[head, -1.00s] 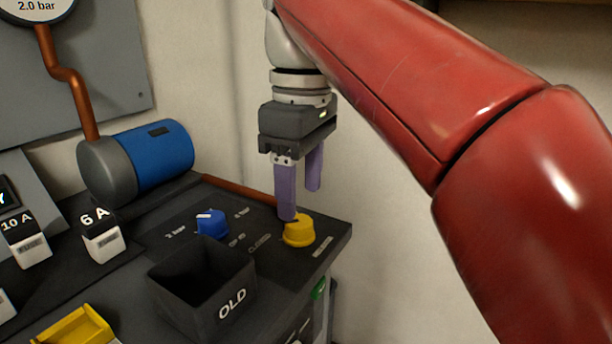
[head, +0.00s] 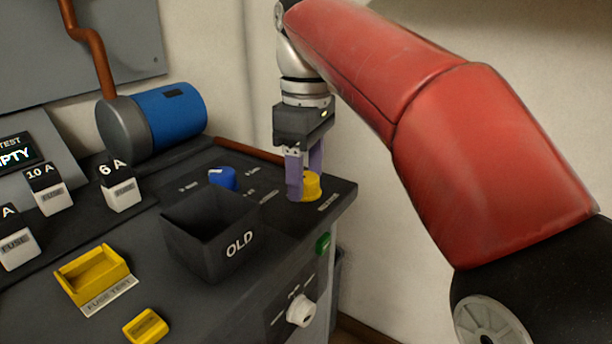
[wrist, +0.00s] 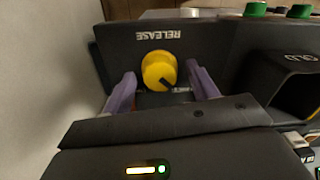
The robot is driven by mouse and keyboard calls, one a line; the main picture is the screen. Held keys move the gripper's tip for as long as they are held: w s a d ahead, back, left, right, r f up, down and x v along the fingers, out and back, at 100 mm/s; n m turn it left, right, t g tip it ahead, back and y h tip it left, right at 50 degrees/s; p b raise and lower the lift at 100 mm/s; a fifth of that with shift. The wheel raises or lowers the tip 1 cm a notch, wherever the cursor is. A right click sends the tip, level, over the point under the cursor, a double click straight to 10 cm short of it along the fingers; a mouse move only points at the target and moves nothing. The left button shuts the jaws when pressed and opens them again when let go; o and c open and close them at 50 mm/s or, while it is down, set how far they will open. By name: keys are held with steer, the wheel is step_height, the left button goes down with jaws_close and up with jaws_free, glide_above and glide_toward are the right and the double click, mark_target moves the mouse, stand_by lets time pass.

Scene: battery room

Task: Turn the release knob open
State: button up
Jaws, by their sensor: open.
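The yellow release knob (head: 312,186) stands on the black console's right back corner. In the wrist view the knob (wrist: 158,70) sits below the upside-down word RELEASE, with a dark pointer mark at its lower right. My gripper (head: 305,178) points down at the knob, with its purple fingers open. In the wrist view the fingers of my gripper (wrist: 160,85) are apart, one on each side of the knob, with gaps showing between them and it. In the head view the near finger hides part of the knob.
A black bin marked OLD (head: 205,262) stands just left of the knob. A blue knob (head: 222,178) is behind the bin. A blue cylinder (head: 170,115) lies farther back left. A green button (head: 323,243) and a white knob (head: 301,311) are on the front face.

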steer(key=shift+c, duration=0.5)
steer(key=c, duration=0.9)
steer(key=shift+r+m+p, duration=0.1)
steer(key=shift+m+p, duration=0.2)
steer(key=m+p, duration=0.1)
steer(key=m, duration=0.1)
steer(key=shift+m, duration=0.4)
steer(key=m, duration=1)
steer(key=shift+m+t, duration=0.3)
steer(key=shift+m, duration=1.9)
